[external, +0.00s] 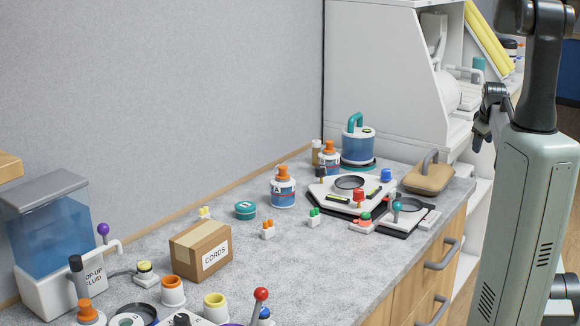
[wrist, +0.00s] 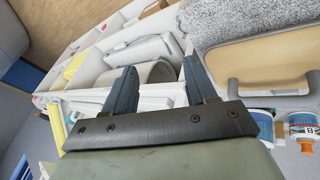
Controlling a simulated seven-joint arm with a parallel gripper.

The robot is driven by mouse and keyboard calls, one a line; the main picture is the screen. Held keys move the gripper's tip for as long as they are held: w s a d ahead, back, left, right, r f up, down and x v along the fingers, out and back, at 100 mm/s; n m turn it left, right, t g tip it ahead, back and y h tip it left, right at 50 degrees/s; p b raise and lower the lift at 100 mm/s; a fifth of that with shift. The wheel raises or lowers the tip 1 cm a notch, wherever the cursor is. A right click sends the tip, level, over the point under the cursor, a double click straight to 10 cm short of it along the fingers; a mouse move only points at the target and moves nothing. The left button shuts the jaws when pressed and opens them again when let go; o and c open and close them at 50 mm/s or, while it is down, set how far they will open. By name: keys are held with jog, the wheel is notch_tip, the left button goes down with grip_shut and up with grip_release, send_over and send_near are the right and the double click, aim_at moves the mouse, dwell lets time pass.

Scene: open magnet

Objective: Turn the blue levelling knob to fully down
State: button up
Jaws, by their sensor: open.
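The blue levelling knob (external: 386,175) stands at the back right corner of a white levelling plate (external: 335,194) on the worktop. The blue knob does not show in the wrist view. I cannot tell its turn position.
A tan case (external: 428,178) with a grey handle sits right of the blue knob. A blue tank with a teal handle (external: 358,142) stands behind it. A small teal-knobbed device (external: 398,208) is in front. White shelving (external: 390,75) rises at the back.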

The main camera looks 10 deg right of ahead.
jog(key=w+a+r+n, duration=0.1)
jog(key=a, duration=0.4)
jog(key=w+a+r+n, duration=0.1)
jog(key=w+a+r, duration=0.1)
jog(key=a, duration=0.4)
notch_tip(320, 180, up, 6)
jog(key=n+t+y, duration=0.1)
jog(key=n+y, duration=0.1)
jog(key=y, duration=0.1)
send_over(387, 171)
jog(key=w+d, duration=0.1)
jog(key=d, duration=0.3)
jog(key=s+a+f+m+g, duration=0.2)
jog(key=s+m, duration=0.1)
jog(key=s, duration=0.3)
jog(key=shift+y, duration=0.4)
jog(key=x, duration=1.3)
jog(key=shift+d+f, duration=0.1)
jog(key=shift+f, duration=0.35)
jog(key=shift+c, duration=0.3)
jog(key=c, duration=1)
jog(key=shift+m+t+h, duration=0.3)
jog(key=shift+m+h, duration=0.6)
jog(key=shift+m, duration=1.4)
